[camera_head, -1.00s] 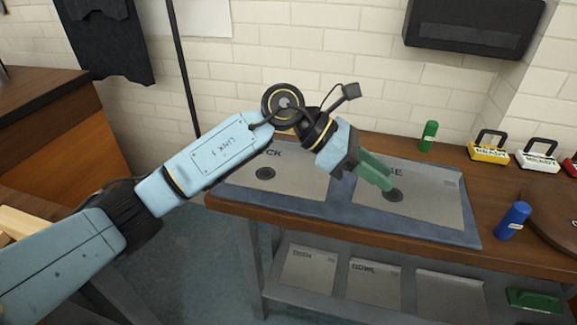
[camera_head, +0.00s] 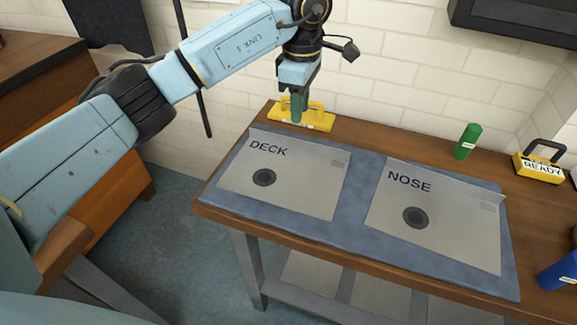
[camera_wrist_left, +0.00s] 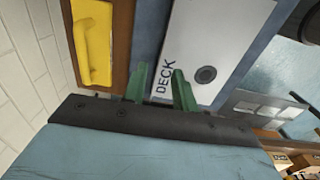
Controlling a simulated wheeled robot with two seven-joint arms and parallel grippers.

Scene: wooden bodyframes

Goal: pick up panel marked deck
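The panel marked DECK (camera_head: 308,178) is a flat grey sheet with a dark round spot, lying on the blue mat (camera_head: 351,203) on the workbench. It also shows in the wrist view (camera_wrist_left: 222,30), its lettering close to my fingers. My left gripper (camera_head: 297,108) points down behind the panel's back edge, in front of a yellow handled object (camera_head: 322,117). In the wrist view its green fingers (camera_wrist_left: 161,82) are apart with nothing between them. Its height above the bench is hard to tell. My right gripper is not in view.
The NOSE panel (camera_head: 440,219) lies right of DECK on the mat. A green cylinder (camera_head: 467,141), a yellow READY block (camera_head: 539,168) and a blue cylinder (camera_head: 561,271) stand to the right. A brick wall (camera_head: 400,85) rises behind the bench.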

